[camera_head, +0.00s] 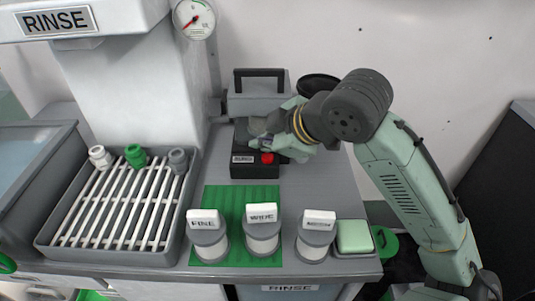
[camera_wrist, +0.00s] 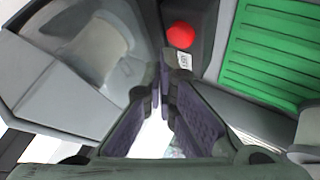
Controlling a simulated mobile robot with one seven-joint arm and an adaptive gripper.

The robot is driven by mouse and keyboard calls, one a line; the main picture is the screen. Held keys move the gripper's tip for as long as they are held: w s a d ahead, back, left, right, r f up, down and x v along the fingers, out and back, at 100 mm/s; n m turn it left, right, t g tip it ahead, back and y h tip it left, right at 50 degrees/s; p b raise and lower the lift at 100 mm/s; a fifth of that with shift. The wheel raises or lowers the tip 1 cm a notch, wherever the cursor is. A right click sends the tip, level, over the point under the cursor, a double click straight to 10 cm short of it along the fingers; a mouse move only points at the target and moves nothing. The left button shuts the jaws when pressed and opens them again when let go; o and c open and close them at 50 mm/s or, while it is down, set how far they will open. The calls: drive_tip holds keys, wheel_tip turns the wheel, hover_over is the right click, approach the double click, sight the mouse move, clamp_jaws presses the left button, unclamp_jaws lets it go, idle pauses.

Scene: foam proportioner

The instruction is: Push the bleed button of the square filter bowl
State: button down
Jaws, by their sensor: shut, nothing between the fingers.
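My gripper (camera_head: 262,143) is shut and empty, reaching from the right in front of the grey unit at the back of the counter. In the wrist view its fingertips (camera_wrist: 160,84) meet between a grey, square-sided translucent bowl (camera_wrist: 75,75) on the left and a black box on the right. I take this bowl for the square filter bowl; in the head view my gripper mostly hides it. No bleed button can be made out on it. A red button (camera_head: 267,158) sits on the black labelled box (camera_head: 243,170), and shows in the wrist view (camera_wrist: 181,35), apart from the fingertips.
A green ribbed mat (camera_head: 235,197) lies in front of the box. Three white-topped canisters (camera_head: 262,238) stand along the front, beside a pale green pad (camera_head: 355,236). A slatted tray (camera_head: 115,225) is at left. A grey unit with a black handle (camera_head: 259,73) stands behind.

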sight(266, 158)
drive_tip(key=shift+r+p, duration=1.95)
drive_tip(key=shift+r, duration=0.55)
